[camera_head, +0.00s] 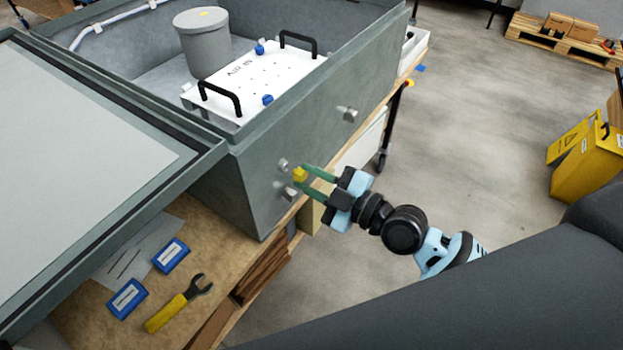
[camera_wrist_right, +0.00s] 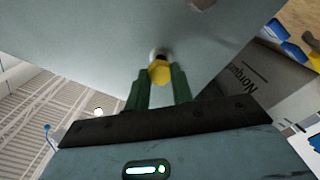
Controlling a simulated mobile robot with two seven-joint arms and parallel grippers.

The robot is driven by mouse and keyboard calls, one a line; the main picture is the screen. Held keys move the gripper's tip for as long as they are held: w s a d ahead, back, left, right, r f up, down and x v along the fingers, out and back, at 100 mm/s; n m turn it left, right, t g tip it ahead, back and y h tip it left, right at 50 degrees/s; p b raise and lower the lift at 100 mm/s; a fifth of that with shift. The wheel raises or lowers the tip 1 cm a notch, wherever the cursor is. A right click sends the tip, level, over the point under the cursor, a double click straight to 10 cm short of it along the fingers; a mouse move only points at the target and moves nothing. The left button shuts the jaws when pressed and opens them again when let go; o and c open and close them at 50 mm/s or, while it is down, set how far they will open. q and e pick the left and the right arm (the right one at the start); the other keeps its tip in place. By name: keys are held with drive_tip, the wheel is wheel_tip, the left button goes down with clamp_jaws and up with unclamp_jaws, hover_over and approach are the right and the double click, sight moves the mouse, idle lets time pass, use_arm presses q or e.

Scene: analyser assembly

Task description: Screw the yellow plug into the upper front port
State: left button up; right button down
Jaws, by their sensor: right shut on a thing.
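The yellow plug (camera_head: 299,174) is between the green fingertips of my right gripper (camera_head: 303,177), which is shut on it. It is at the outer wall of the grey analyser housing (camera_head: 250,185). In the right wrist view the plug (camera_wrist_right: 159,73) sits between the fingertips (camera_wrist_right: 160,80), in line with a pale metal port (camera_wrist_right: 154,52) on the wall. I cannot tell whether plug and port touch. In the head view, one metal port (camera_head: 283,163) shows just left of the plug and another (camera_head: 289,192) lies lower. My left gripper is not in view.
A further metal fitting (camera_head: 350,115) sticks out of the same wall. The open lid (camera_head: 90,170) is at left. A yellow-handled wrench (camera_head: 172,309) and blue boxes (camera_head: 127,298) lie on the wooden bench.

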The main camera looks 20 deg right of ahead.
drive_tip(key=shift+f+n, duration=0.15)
drive_tip(key=shift+n, duration=0.55)
drive_tip(key=n, duration=0.2)
drive_tip(key=shift+w+a+n, duration=0.1)
drive_tip(key=shift+n, duration=0.2)
drive_tip(key=n, duration=0.4)
drive_tip(key=shift+w+a+r, duration=0.1)
drive_tip(key=shift+w+r, duration=0.05)
drive_tip(key=shift+r, duration=0.05)
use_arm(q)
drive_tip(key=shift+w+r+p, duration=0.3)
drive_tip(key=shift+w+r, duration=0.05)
use_arm(e)
drive_tip(key=shift+f+n, duration=0.1)
drive_tip(key=shift+n, duration=0.6)
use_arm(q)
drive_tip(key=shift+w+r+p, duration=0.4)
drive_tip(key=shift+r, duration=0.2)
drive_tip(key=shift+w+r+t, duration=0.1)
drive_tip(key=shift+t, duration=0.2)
use_arm(e)
drive_tip(key=shift+x, duration=0.8)
